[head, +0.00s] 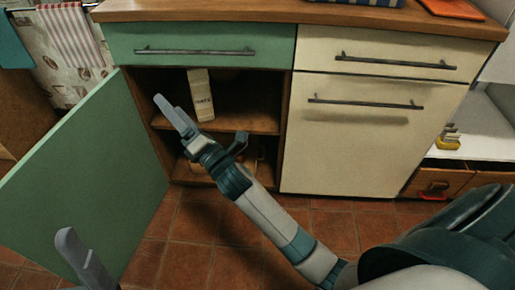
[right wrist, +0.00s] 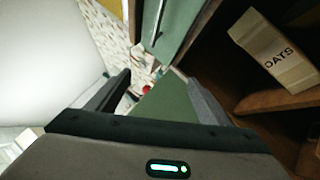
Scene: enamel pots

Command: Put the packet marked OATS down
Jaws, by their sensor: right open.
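The pale packet marked OATS (head: 202,97) stands on the upper shelf (head: 245,122) of the open cupboard, towards its left side. In the right wrist view the packet (right wrist: 275,52) is at the upper right, outside the jaws and beyond the right-hand finger. My right gripper (head: 174,116) is in front of the cupboard's left part, just left of the packet in the head view. It is open, and nothing shows between its fingers in the right wrist view (right wrist: 158,92). Only part of my left gripper (head: 80,255) shows at the lower left; its jaw opening is unclear.
The green cupboard door (head: 95,180) stands wide open at the left. A closed green drawer (head: 200,45) is above the opening. Closed cream fronts (head: 375,140) are to the right. The lower shelf holds things mostly hidden by my right arm.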

